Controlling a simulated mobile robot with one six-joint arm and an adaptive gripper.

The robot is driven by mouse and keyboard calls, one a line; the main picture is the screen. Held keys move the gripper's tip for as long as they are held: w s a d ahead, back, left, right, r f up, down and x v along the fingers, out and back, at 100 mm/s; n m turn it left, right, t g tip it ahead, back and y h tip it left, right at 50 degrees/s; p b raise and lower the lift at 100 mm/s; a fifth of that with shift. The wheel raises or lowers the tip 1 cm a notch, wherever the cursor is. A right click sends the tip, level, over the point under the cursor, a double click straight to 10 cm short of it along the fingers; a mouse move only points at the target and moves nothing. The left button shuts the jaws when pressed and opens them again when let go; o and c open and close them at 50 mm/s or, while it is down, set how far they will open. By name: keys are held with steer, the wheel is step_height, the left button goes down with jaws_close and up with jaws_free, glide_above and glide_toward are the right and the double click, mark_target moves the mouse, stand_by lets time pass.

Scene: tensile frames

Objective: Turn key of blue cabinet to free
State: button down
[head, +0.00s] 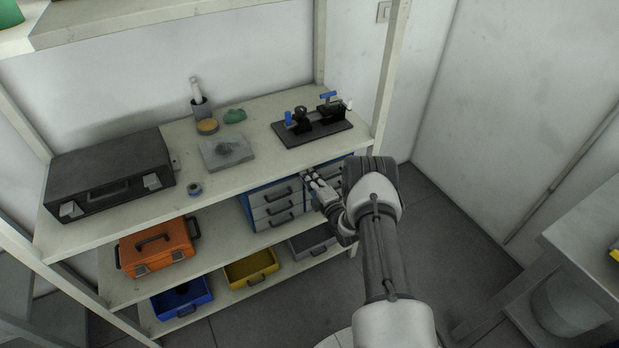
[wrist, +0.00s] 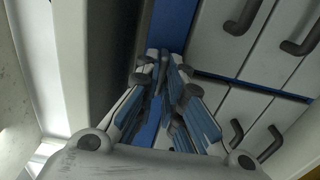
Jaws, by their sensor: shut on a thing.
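The blue cabinet (head: 275,211) stands on the middle shelf, under the bench top. It has a blue frame and pale drawers with dark handles. My gripper (head: 312,179) is at the cabinet's front, towards its right half. In the wrist view, my gripper's (wrist: 168,58) fingers come together against a blue strip beside the drawers of the cabinet (wrist: 222,62). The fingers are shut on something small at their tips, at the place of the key. The key itself is hidden by the fingers, so its angle cannot be seen.
The bench top (head: 230,178) overhangs the cabinet. An orange case (head: 157,252) stands to the left on the same shelf. Blue (head: 182,302), yellow (head: 251,270) and grey (head: 312,243) bins are below. A dark case (head: 108,172) and a black fixture plate (head: 312,131) are on top.

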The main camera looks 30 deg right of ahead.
stand_by(0.4)
steer(key=shift+m, duration=9)
steer(key=c, duration=1.7)
jaws_free()
steer(key=shift+s, duration=0.1)
